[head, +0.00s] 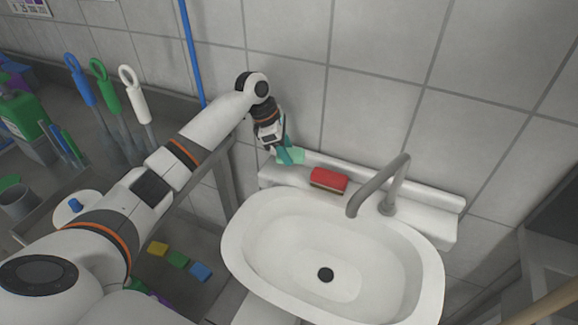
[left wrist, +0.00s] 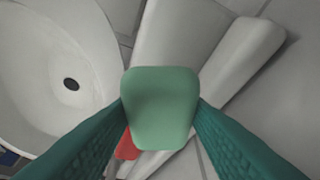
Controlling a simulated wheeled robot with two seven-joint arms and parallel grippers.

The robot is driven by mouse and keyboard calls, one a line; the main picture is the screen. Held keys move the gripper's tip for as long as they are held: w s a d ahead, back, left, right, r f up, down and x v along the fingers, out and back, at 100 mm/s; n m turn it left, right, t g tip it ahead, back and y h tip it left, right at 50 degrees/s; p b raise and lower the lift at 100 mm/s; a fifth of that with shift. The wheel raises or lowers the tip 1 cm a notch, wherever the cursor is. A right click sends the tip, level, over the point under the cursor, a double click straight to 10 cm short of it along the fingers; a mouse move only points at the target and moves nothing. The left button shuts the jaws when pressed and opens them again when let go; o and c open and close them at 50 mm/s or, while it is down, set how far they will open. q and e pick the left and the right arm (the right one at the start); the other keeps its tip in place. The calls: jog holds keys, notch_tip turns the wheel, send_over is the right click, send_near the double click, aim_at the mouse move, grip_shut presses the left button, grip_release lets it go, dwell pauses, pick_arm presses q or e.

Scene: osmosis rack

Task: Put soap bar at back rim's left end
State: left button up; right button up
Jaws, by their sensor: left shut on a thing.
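The soap bar (left wrist: 160,108) is pale green, and my left gripper (head: 285,152) is shut on it. In the left wrist view the two teal fingers press on both sides of the bar. In the head view the soap bar (head: 293,156) shows partly behind the fingers, at the left end of the back rim (head: 415,208) of the white sink. I cannot tell whether the bar touches the rim or hangs just above it. My right gripper is not in view.
A red sponge (head: 328,180) lies on the back rim just right of the soap. A grey tap (head: 380,188) stands further right. The basin (head: 290,245) is empty. A tiled wall is close behind. Brushes with ring handles (head: 105,85) stand left of my arm.

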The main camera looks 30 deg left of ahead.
aim_at(286, 174)
pick_arm(q)
notch_tip(286, 174, down, 5)
jog(key=shift+f, duration=0.2)
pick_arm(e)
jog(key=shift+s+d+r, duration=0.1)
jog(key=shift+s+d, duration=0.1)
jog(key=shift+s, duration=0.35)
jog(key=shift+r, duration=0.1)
pick_arm(q)
jog(key=o, duration=0.7)
jog(key=shift+f, duration=0.1)
jog(key=shift+r, duration=0.35)
jog(key=v, duration=1.1)
jog(key=shift+a+r, duration=0.2)
jog(key=shift+r, duration=0.05)
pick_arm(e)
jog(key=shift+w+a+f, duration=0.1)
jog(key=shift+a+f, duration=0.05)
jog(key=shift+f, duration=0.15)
